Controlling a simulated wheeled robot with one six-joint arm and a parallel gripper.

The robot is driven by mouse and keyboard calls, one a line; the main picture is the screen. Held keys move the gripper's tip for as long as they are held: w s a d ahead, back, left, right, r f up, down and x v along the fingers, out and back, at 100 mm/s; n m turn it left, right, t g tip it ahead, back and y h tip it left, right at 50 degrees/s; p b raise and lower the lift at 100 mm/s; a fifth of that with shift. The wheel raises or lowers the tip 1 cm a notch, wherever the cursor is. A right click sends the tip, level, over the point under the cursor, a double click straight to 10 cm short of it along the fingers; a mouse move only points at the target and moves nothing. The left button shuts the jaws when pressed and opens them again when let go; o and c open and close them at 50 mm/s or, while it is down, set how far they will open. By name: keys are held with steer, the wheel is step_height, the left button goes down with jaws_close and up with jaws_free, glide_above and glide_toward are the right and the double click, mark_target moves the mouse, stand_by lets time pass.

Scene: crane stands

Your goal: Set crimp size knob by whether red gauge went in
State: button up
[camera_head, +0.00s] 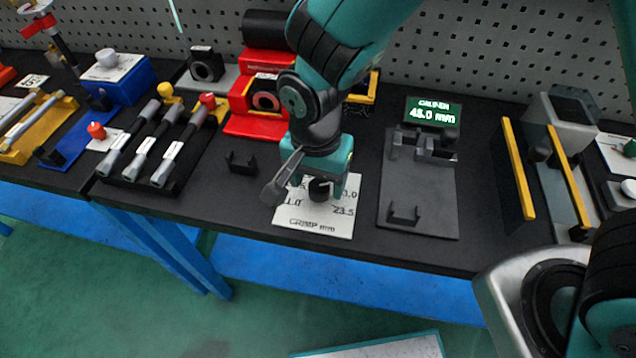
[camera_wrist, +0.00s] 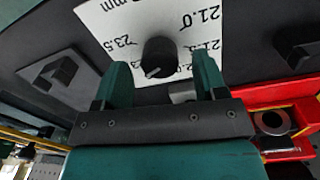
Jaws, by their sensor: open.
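The crimp size knob (camera_head: 319,190) is a small black knob on a white dial plate (camera_head: 290,218) marked "CRIMP mm". The knob also shows in the wrist view (camera_wrist: 158,57), with a light pointer mark on its lower edge and numbers such as 21.0 and 23.5 around it. My gripper (camera_head: 318,182) is right over the dial. In the wrist view its open fingers (camera_wrist: 162,78) stand on either side of the knob; contact is not visible. A red-capped gauge (camera_head: 173,160) lies rightmost in a black rack. A red block (camera_head: 240,118) holds a dark ring.
A grey fixture plate (camera_head: 417,200) with a small display reading about 48.0 mm (camera_head: 433,112) stands to the right. Yellow rails (camera_head: 518,168) lie farther right. A small black cradle (camera_head: 240,162) is left of the dial. The perforated wall panel closes the back.

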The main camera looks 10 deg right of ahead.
steer(key=shift+f, duration=1)
steer(key=c, duration=0.9)
